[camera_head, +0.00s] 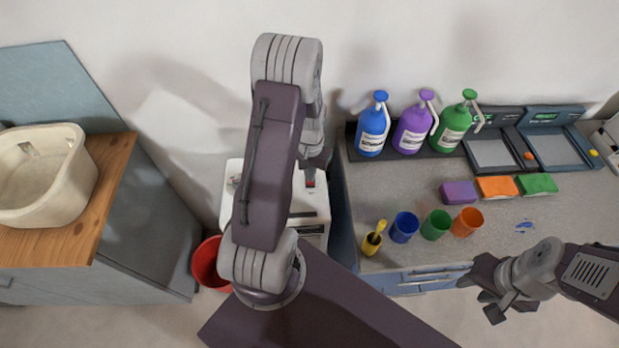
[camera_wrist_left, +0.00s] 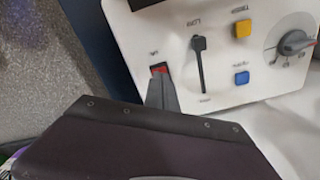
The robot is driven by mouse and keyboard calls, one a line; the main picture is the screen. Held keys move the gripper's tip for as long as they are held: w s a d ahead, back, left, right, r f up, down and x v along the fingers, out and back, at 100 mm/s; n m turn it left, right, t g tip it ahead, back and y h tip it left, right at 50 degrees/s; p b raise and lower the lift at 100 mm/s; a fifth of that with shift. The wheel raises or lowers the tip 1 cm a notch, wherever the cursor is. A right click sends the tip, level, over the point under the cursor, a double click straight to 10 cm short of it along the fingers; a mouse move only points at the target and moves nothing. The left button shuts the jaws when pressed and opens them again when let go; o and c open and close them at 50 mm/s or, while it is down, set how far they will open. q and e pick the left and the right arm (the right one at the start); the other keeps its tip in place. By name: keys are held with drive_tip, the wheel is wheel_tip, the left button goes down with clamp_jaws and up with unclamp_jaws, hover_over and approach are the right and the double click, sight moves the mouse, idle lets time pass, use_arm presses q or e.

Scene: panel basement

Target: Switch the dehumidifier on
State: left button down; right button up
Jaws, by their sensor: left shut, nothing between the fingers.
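The dehumidifier is the white box (camera_head: 312,203) on the floor between the two counters, partly hidden by my left arm. In the left wrist view its white panel (camera_wrist_left: 215,80) carries a small red switch (camera_wrist_left: 159,69), with a black slider (camera_wrist_left: 199,65) beside it. My left gripper (camera_head: 309,180) is shut and empty over the top of the box. In the left wrist view its fingertips (camera_wrist_left: 160,79) are at the red switch and cover its lower part; I cannot tell whether they touch. My right gripper (camera_head: 482,296) is open and empty before the right counter.
The panel also has a yellow button (camera_wrist_left: 242,29), a blue button (camera_wrist_left: 241,78) and a grey knob (camera_wrist_left: 293,43). A red bucket (camera_head: 206,262) stands beside the box. The right counter (camera_head: 375,187) holds bottles, cups and sponges; the left wooden top (camera_head: 107,185) holds a basin (camera_head: 45,175).

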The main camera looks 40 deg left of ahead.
use_arm(q)
drive_tip(key=shift+f+b, duration=0.7)
drive_tip(key=shift+f, duration=0.3)
idle(0.6)
drive_tip(key=shift+r, duration=0.1)
wheel_tip(320, 180, up, 7)
drive_tip(key=p, duration=0.6)
drive_tip(key=shift+p, duration=0.35)
